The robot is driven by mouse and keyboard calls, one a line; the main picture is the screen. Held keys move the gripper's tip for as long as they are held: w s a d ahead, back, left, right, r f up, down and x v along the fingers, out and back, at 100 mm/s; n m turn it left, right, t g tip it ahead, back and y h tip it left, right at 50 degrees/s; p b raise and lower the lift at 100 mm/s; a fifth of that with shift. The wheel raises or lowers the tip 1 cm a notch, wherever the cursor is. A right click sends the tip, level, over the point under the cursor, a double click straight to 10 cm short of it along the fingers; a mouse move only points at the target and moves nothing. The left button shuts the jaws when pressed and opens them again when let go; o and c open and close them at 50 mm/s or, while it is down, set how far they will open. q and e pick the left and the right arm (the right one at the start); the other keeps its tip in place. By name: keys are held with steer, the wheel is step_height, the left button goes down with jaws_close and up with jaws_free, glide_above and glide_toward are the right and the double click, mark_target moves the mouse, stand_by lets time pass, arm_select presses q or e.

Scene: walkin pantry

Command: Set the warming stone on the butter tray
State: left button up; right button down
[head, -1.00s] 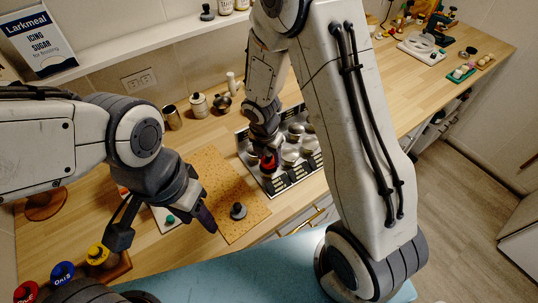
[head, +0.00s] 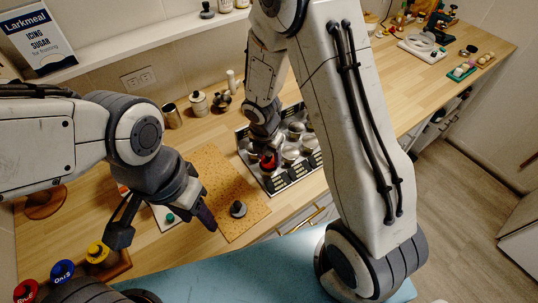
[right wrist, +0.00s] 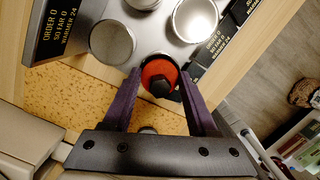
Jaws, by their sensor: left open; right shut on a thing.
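My right gripper (head: 268,168) is shut on a red disc with a black knob (right wrist: 158,80), over the near side of a metal tray (head: 243,142) of round metal cups. In the right wrist view the disc sits between the fingertips; I cannot tell whether it touches the tray. A dark grey round piece with a knob (head: 238,209) stands on a speckled tan board (head: 215,172). Which piece is the warming stone, and which surface is the butter tray, is not marked. My left gripper (head: 163,228) is open and empty, left of the grey piece, its fingers spread above the counter.
A white tray with a teal knob (head: 170,218) lies partly under my left gripper. A wooden holder with red, blue and yellow knobs (head: 98,252) stands at the lower left. Canisters (head: 198,103) stand behind the board.

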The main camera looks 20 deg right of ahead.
steer(key=shift+f, duration=0.4)
steer(key=shift+c, duration=0.6)
jaws_free()
steer(key=shift+r, duration=0.1)
step_height(320, 180, up, 10)
steer(key=s+a+p, duration=0.1)
steer(key=shift+r, duration=0.15)
